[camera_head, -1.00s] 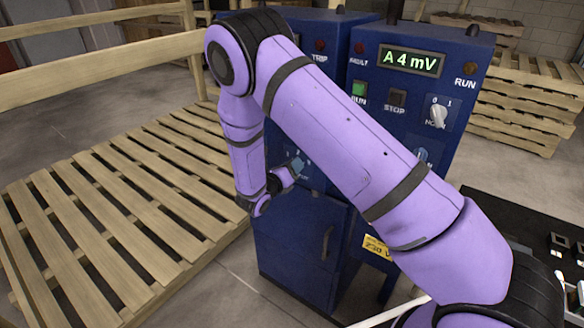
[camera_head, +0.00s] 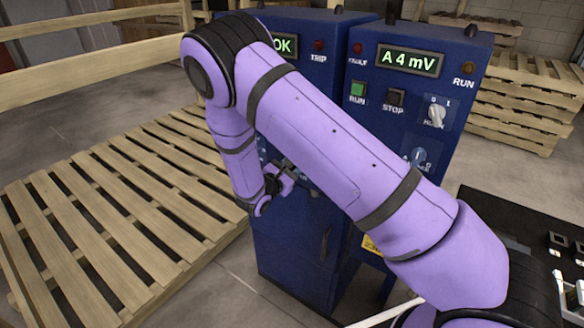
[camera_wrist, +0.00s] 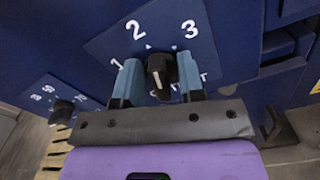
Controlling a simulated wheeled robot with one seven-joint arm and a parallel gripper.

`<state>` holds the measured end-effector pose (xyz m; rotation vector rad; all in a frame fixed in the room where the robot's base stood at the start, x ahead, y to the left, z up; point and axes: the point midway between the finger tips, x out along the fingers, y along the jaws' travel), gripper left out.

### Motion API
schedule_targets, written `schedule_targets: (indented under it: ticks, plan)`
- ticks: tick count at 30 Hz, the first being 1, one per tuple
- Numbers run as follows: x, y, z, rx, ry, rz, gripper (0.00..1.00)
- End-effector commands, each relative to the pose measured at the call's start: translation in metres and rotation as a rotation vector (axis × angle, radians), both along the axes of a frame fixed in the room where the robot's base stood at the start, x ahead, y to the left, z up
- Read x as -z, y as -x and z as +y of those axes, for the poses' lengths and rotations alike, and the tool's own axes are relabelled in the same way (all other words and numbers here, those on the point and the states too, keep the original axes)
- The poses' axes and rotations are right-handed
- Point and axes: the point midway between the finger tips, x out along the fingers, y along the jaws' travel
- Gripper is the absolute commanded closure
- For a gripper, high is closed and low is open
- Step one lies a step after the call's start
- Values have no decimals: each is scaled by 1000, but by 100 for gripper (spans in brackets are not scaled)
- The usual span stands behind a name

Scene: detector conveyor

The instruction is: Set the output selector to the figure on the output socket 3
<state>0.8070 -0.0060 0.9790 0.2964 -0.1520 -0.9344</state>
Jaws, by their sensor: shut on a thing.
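The output selector (camera_wrist: 160,72) is a black knob on a blue plate with white figures 1, 2 and 3 around its upper side, in the wrist view. A word below it is partly hidden. My gripper (camera_wrist: 160,80) has its two teal fingers on the left and right of this knob and is shut on it. I cannot tell surely which figure the knob points to. In the head view my gripper (camera_head: 287,172) is at the front of the left blue cabinet (camera_head: 290,245), and my arm hides much of that front. I cannot make out output socket 3.
Another black knob (camera_wrist: 62,112) with small white figures is at the lower left in the wrist view. The right blue cabinet (camera_head: 468,55) has an "A 4 mV" display (camera_head: 410,61) and more switches. A wooden pallet (camera_head: 110,235) lies left; a black bench (camera_head: 500,225) is right.

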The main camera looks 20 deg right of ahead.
Motion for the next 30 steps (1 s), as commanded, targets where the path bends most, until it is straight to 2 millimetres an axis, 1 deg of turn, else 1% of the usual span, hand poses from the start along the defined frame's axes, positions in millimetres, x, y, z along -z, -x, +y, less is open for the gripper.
schedule_targets:
  ticks: [12, 18, 24, 30]
  plan:
    - [3, 2, 0, -2, -230, -309, 88]
    - [3, 2, 0, -2, -321, -434, 88]
    - [4, 3, 0, -2, -387, -525, 88]
    - [4, 3, 0, -2, -424, -576, 88]
